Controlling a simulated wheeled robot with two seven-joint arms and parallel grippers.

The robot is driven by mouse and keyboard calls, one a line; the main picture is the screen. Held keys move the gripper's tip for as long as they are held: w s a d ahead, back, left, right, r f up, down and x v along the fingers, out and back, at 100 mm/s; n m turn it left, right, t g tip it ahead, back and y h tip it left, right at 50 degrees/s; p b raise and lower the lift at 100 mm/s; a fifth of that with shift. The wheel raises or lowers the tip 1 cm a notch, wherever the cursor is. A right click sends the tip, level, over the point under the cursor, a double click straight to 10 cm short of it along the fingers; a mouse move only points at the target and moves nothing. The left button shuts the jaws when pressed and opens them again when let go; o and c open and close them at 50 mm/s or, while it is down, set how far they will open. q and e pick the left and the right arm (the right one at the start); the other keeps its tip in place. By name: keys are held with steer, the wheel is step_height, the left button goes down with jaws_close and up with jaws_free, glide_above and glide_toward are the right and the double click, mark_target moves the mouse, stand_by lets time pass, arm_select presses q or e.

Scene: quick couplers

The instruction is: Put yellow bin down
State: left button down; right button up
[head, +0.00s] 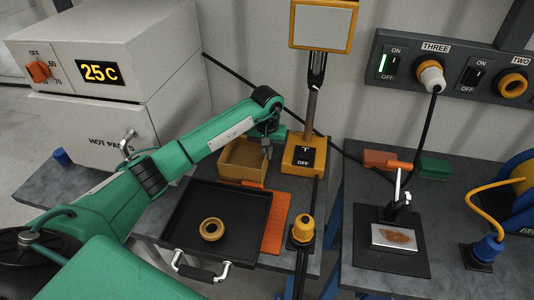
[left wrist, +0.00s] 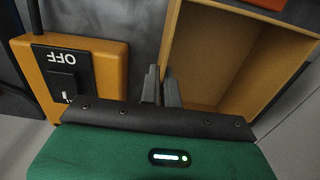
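The yellow bin (head: 232,172) is an open, empty-looking box near the table's back edge, left of the orange lamp base. It also shows in the left wrist view (left wrist: 215,60), upright, with its inside visible. My left gripper (head: 267,150) is at the bin's right wall. In the left wrist view its two fingers (left wrist: 161,88) stand close together on either side of that wall, shut on it. The bin's underside is hidden, so I cannot tell whether it touches the table. My right gripper is not in view.
A black tray (head: 190,222) with a tan ring (head: 211,229) lies in front of the bin. An orange strip (head: 276,222) lies beside the tray. The orange lamp base (head: 304,156) with its switch stands close right of the bin. The white heater box (head: 100,125) is at left.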

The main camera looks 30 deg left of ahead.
arm_select(q)
steer(key=c, duration=2)
jaws_free()
steer(key=shift+f, duration=0.1)
steer(key=o, duration=0.4)
steer(key=shift+c, duration=0.2)
